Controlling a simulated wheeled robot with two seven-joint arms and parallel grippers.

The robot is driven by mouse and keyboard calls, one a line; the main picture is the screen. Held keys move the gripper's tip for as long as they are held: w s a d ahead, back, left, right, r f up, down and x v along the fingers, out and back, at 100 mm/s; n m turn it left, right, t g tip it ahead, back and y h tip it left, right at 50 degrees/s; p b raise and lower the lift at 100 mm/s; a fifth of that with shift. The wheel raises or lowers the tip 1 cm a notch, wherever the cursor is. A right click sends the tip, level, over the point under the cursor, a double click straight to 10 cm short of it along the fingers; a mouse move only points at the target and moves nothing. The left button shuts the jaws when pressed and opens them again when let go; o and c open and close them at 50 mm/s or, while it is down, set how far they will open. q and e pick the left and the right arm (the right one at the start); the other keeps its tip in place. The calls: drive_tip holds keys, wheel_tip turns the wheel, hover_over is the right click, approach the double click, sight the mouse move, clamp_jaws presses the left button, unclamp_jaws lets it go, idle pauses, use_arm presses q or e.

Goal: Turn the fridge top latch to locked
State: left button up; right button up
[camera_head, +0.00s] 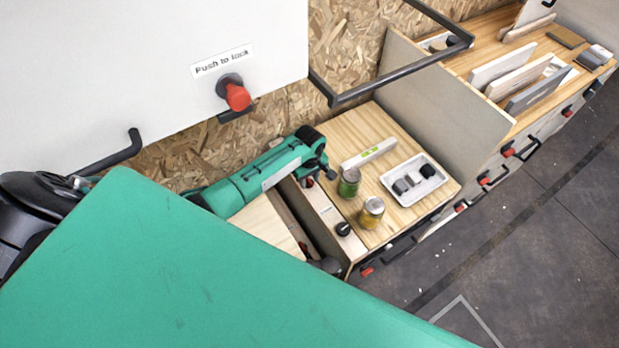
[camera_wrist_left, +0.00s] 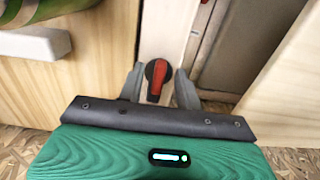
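The fridge top latch (camera_wrist_left: 157,80) is a round black knob with a red bar, on a narrow wooden strip (camera_wrist_left: 168,30). In the left wrist view the bar runs roughly along the strip, slightly tilted. My left gripper (camera_wrist_left: 158,88) is open, with one finger on each side of the knob; firm contact cannot be made out. In the head view my left gripper (camera_head: 316,174) is at the far end of the strip and mostly hides this latch. A second black knob (camera_head: 343,229) sits at the strip's near end. My right gripper is not in view.
A green can (camera_head: 349,182), a yellow can (camera_head: 371,212), a white level (camera_head: 369,153) and a white tray (camera_head: 432,190) stand on the wooden top beside the strip. A dark rail (camera_head: 400,72) juts out behind. A white panel (camera_head: 110,60) with a red push knob (camera_head: 237,97) is upper left.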

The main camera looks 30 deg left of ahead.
use_arm(q)
drive_tip(key=shift+d, duration=0.1)
clamp_jaws()
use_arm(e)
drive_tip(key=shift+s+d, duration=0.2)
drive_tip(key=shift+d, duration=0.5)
